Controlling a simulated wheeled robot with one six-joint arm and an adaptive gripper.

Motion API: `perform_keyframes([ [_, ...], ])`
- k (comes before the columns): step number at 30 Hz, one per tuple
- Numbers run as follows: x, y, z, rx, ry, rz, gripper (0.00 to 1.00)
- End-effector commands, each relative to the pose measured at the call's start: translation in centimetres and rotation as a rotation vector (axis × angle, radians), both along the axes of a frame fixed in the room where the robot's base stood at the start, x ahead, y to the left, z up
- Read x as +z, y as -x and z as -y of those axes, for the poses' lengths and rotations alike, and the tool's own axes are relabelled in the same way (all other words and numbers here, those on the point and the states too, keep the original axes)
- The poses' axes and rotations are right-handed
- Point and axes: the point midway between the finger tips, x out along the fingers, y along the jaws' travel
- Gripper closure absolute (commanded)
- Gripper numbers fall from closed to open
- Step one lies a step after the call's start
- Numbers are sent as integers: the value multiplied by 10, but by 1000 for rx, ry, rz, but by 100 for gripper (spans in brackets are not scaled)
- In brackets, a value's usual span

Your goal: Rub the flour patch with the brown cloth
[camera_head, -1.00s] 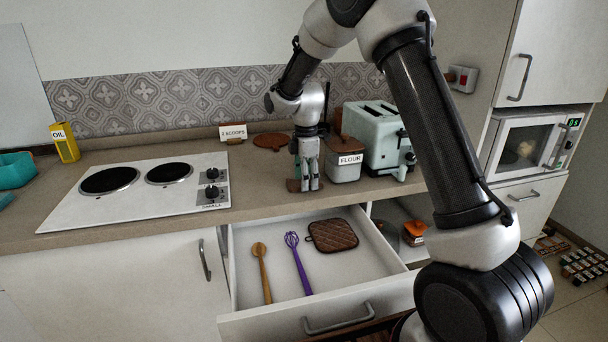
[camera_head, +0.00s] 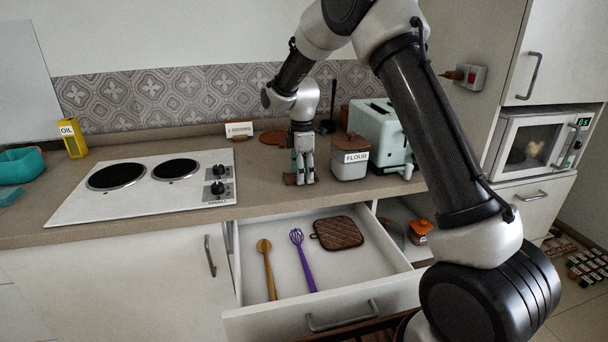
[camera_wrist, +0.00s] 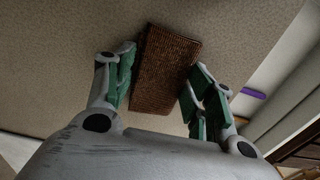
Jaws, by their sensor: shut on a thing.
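My gripper (camera_head: 301,180) points down at the countertop, left of the flour canister (camera_head: 350,163). It is shut on the brown cloth (camera_wrist: 165,70), which shows between the green-padded fingers in the wrist view as a woven brown rectangle. In the head view only a small brown edge of the cloth (camera_head: 289,179) shows beside the fingers, at counter level. I cannot tell whether it is pressed on the counter. No flour patch can be made out in either view; the cloth or gripper may hide it.
The cooktop (camera_head: 145,185) lies left of my gripper, and the toaster (camera_head: 381,138) stands behind the canister. Below, an open drawer (camera_head: 330,278) holds a wooden spoon (camera_head: 267,268), a purple whisk (camera_head: 303,260) and a brown quilted pad (camera_head: 338,233). A small sign (camera_head: 239,130) stands behind.

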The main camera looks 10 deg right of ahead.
Motion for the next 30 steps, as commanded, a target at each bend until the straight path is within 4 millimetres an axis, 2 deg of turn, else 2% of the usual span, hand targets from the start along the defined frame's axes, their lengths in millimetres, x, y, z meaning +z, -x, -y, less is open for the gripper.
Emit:
perform_keyframes([
  [4, 0, -5, 0, 0, 0, 1, 65],
  [13, 1, -31, 0, 1, 0, 1, 65],
  [20, 1, -39, 0, 1, 0, 1, 65],
  [30, -2, -67, 0, 0, 0, 1, 65],
])
